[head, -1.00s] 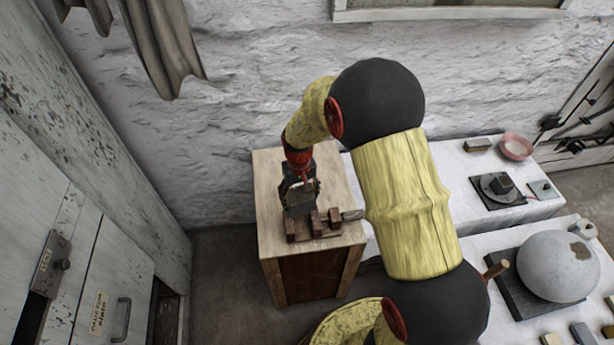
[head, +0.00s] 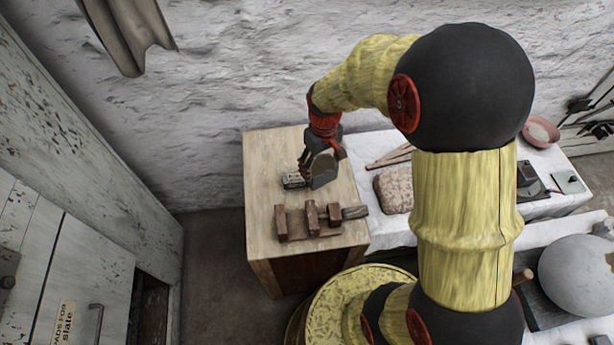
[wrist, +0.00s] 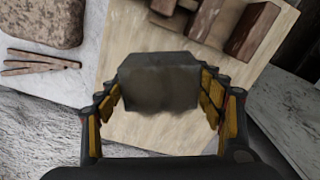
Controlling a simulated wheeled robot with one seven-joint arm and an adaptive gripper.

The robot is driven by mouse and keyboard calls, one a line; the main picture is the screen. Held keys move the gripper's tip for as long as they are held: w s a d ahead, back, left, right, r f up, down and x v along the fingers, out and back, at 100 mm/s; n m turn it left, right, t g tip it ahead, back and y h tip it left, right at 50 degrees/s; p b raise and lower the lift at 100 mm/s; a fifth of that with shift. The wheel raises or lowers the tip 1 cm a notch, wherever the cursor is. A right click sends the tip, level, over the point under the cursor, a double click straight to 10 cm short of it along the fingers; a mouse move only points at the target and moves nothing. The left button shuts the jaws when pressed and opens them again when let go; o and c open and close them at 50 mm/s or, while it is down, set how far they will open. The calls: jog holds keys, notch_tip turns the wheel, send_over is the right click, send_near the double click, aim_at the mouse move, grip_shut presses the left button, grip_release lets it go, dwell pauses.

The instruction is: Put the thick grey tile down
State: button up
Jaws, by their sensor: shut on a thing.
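The thick grey tile (wrist: 158,82) is a dark grey block. In the wrist view it sits between the two yellow-padded fingers of my gripper (wrist: 162,92), which is shut on it. In the head view my gripper (head: 312,176) points down over the back half of a pale wooden stand top (head: 262,190). The fingers and wrist partly hide the tile there. I cannot tell whether the tile's lower edge touches the wood.
A brown slotted wooden rack (head: 310,235) lies on the stand's front half. To the right, a cloth-covered table holds a rough brown slab (head: 394,188) and thin sticks (head: 390,157). Bare wood lies left of my gripper.

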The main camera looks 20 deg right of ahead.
jog(key=shift+w+f+b, duration=0.1)
jog(key=shift+f+b, duration=1.6)
jog(key=shift+f, duration=2.9)
jog(key=shift+f, duration=0.2)
jog(key=o, duration=1.3)
